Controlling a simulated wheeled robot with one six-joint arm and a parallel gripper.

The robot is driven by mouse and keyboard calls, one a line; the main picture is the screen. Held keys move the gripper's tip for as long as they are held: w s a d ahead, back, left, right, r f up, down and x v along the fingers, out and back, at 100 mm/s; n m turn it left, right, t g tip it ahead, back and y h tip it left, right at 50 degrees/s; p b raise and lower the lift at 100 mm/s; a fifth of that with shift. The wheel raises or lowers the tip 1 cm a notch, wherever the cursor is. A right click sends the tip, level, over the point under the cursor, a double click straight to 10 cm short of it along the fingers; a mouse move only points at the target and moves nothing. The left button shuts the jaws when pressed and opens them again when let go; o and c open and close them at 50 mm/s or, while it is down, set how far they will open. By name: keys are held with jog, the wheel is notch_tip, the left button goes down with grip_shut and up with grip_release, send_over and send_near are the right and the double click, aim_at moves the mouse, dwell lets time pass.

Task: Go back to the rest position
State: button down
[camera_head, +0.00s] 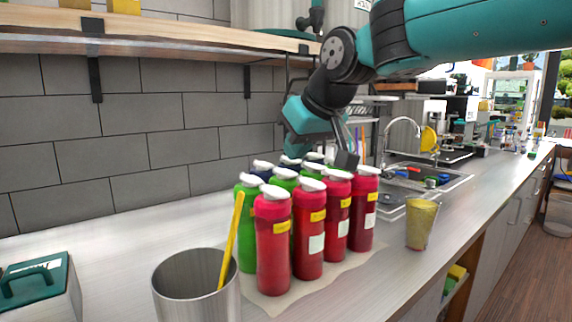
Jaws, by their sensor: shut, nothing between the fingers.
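My teal and black arm reaches in from the upper right, with its wrist above the back of the counter. My gripper (347,160) points down just behind and above the group of bottles. It is shut and holds nothing. The front bottles are red (273,245) with white caps, and green bottles (247,222) and dark blue ones stand partly hidden behind them. A clear cup (421,224) with yellowish contents stands upright on the counter, right of the bottles and apart from my gripper.
A metal container (196,290) with a yellow stick (232,240) stands in front. A green-lidded box (38,284) is at the lower left. A wooden shelf (190,38) runs along the wall. The sink and faucet (402,135) lie beyond.

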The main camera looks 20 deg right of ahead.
jog(key=v, duration=0.6)
jog(key=s+a+f+n+g+y, duration=0.1)
jog(key=s+f+g, duration=0.6)
jog(key=s+f, duration=1.5)
jog(key=shift+s+a+f+n, duration=0.3)
jog(key=shift+s+a+n, duration=0.35)
jog(key=shift+s+n, duration=0.15)
jog(key=shift+w+d, duration=0.15)
